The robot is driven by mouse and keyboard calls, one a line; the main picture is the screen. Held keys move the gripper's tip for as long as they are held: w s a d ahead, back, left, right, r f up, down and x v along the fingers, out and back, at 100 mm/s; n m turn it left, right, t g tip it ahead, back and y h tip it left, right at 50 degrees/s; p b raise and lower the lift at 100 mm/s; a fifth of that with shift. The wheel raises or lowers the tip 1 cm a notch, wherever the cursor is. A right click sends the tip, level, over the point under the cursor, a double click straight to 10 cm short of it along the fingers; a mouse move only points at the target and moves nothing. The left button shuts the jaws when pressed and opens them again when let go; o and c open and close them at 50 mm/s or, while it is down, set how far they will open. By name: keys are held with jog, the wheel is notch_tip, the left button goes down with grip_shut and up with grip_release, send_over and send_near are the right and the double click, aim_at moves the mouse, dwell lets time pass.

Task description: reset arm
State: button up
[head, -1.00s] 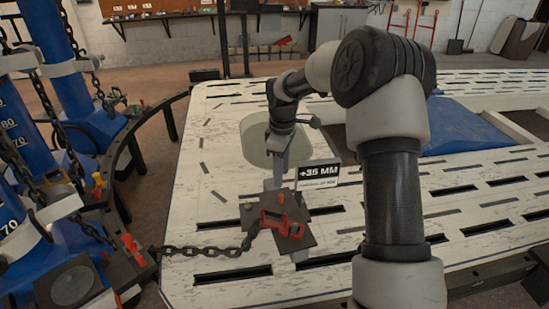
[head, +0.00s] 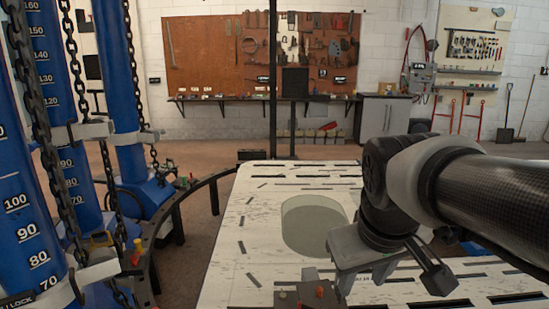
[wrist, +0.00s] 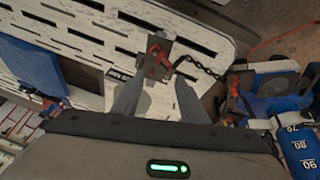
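My gripper (wrist: 160,80) is open; its two grey fingers stand apart with nothing between their tips. In the head view my gripper (head: 368,255) is raised over the slotted white bench (head: 225,285), right of the round pale recess (head: 313,226). A dark plate (head: 290,302) with red parts shows at the bottom edge of the head view, partly cut off. In the wrist view the plate with its red clamp (wrist: 154,58) lies beyond the fingertips, clear of them, with a dark chain (wrist: 203,70) running off it.
Blue graduated columns (head: 70,120) with hanging chains stand at left, beside a curved dark rail (head: 190,190). A dark post (head: 272,90) rises behind the bench. A tool board (head: 220,50) and a grey cabinet (head: 382,118) are at the back wall. A blue piece (wrist: 30,68) shows in the wrist view.

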jog(key=s+f+m+t+y, duration=0.1)
jog(key=s+m, duration=0.2)
jog(key=s, duration=0.4)
notch_tip(320, 180, up, 18)
jog(key=p, duration=1.8)
jog(key=shift+w+a+n, duration=0.2)
jog(key=shift+w+n, duration=0.1)
jog(key=shift+w, duration=0.15)
jog(key=shift+c, duration=1.1)
